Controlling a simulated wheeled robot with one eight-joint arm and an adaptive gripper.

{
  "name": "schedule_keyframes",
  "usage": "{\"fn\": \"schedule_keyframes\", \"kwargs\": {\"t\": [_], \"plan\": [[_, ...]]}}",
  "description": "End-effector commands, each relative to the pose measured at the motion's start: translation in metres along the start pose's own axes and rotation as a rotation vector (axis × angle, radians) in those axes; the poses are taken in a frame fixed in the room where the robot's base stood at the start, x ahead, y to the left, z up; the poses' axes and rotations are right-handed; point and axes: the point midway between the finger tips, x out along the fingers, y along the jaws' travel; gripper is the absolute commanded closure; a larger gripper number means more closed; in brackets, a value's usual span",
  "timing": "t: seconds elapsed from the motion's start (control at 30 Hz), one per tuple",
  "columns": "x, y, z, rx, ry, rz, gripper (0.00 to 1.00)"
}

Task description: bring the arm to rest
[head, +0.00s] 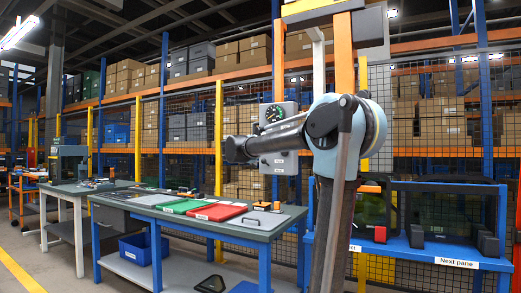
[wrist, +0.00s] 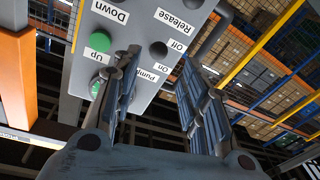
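My gripper (wrist: 160,62) is open in the wrist view, with its two fingers apart and nothing held between them. A grey control box (wrist: 125,30) is beyond the fingertips, with a green button, dark knobs and labels Up, Down, Pump, On, Off and Release. I cannot tell whether the left finger touches the box. In the head view the grey box (head: 291,164), with a round gauge, is partly hidden behind my arm (head: 285,137). The arm's forearm points left from its raised elbow, and the gripper's fingers cannot be made out there.
A long workbench (head: 256,224) carries a red tray (head: 216,212) and a green tray (head: 183,206). A blue stand (head: 410,246) with dark-framed panels is at right. Shelves of cardboard boxes (head: 443,121) stand behind mesh. Open floor (head: 40,262) shows at lower left.

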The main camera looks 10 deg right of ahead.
Motion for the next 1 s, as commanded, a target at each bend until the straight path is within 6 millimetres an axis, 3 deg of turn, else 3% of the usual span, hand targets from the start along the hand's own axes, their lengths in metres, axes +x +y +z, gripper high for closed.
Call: {"fn": "schedule_keyframes", "kwargs": {"t": [0.2, 0.77, 0.87, 1.0], "plan": [[-0.016, 0.0, 0.0, 0.0, 0.0, -0.001, 0.6], [-0.018, 0.004, 0.005, -0.004, -0.011, 0.005, 0.6], [-0.022, 0.021, 0.025, -0.016, -0.058, 0.022, 0.6], [-0.039, 0.063, 0.082, -0.049, -0.199, 0.06, 0.6]]}}
